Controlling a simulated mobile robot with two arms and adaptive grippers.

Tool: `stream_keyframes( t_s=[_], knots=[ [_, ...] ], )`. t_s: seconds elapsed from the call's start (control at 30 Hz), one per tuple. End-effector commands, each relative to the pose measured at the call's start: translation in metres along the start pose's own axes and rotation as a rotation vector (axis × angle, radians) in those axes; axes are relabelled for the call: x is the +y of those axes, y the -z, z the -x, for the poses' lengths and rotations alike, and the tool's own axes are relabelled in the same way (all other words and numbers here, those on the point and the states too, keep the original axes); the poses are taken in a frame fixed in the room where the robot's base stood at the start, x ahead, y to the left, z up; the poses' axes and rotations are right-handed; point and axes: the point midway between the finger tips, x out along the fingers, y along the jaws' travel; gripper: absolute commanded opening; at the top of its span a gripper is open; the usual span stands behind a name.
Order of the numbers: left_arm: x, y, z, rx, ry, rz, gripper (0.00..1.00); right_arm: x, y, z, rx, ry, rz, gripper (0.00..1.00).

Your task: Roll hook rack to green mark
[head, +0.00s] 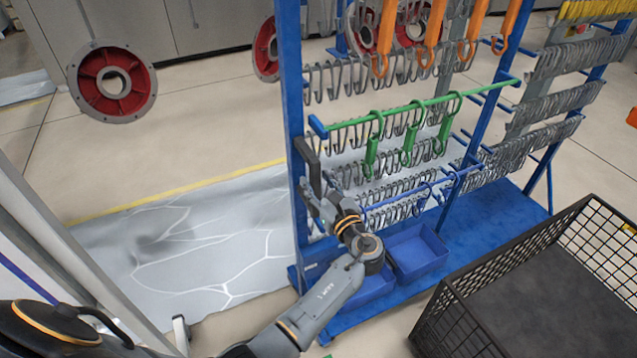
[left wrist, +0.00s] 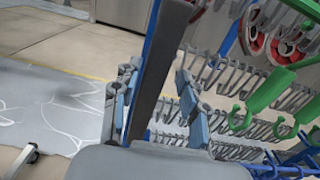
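The blue hook rack (head: 292,120) stands right of centre in the head view on a blue base (head: 490,215), with rows of grey hooks. A dark upright handle (head: 308,165) is fixed to its left post. My left gripper (head: 318,195) is at this handle. In the left wrist view the dark handle bar (left wrist: 160,75) passes between the fingers of the left gripper (left wrist: 158,100), which stand apart with a gap at the right finger. A small green patch (head: 327,356) shows at the bottom edge of the head view; I cannot tell whether it is the mark. My right gripper is out of view.
Orange hooks (head: 430,30) and green hooks (head: 375,140) hang on the rack. Blue bins (head: 418,252) sit on its base. A black mesh crate (head: 450,315) stands close at the right. Red discs (head: 112,82) hang behind. A grey floor mat (head: 190,240) lies at the left.

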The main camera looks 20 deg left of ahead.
Motion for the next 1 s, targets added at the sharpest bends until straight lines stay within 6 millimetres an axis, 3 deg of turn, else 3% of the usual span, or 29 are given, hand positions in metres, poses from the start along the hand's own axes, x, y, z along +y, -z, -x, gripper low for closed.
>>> stream_keyframes(
  t_s=[0.17, 0.6, 1.0],
  knots=[
    [-0.001, 0.0, 0.005, 0.0, 0.003, 0.001, 0.43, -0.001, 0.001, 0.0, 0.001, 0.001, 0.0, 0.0],
    [0.001, 0.001, 0.068, 0.001, -0.001, -0.001, 0.43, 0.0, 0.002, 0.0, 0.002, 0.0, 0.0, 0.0],
    [0.0, 0.0, 0.075, 0.0, -0.001, 0.0, 0.43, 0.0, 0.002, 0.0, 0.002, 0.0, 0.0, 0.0]
  ],
)
